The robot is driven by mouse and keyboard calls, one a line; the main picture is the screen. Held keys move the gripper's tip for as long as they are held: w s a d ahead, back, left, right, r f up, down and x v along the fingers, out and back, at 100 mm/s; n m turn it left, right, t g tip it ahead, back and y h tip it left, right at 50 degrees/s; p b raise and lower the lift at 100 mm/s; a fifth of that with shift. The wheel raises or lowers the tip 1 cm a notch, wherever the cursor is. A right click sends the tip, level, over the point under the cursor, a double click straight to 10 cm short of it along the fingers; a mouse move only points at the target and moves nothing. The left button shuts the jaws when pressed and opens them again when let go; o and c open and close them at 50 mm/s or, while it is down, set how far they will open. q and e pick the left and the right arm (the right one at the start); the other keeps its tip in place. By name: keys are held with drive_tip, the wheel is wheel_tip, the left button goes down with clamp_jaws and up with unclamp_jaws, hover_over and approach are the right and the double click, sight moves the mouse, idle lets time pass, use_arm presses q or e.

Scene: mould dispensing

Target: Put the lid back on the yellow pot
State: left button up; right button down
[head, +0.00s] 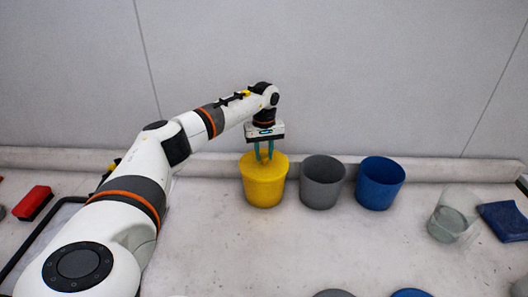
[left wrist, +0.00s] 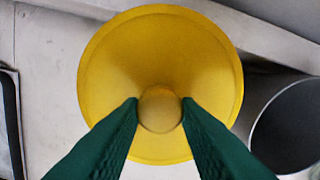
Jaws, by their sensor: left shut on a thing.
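The yellow pot (head: 264,192) stands upright at the back of the table, at the left end of a row of pots. The yellow lid (head: 279,161) is at the pot's mouth, with no gap visible between them in the head view. My left gripper (head: 264,156) points down from above with its green fingers shut on the lid's knob. In the left wrist view the round yellow lid (left wrist: 160,50) fills the middle, its knob between the fingertips (left wrist: 160,104). The lid hides the pot there. My right gripper is not in view.
A grey pot (head: 321,187) and a blue pot (head: 379,187) stand open to the right. A red block (head: 33,202) is at left. Grey (head: 334,294) and blue (head: 410,293) round pieces show at the front edge.

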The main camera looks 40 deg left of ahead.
use_arm(q)
drive_tip(key=shift+f, duration=0.1)
idle(0.7)
drive_tip(key=o, duration=1)
drive_tip(key=shift+o, duration=0.8)
drive_tip(key=o, duration=0.4)
drive_tip(key=shift+r+p, duration=2.65)
drive_tip(key=shift+r, duration=0.9)
drive_tip(key=shift+c, duration=0.4)
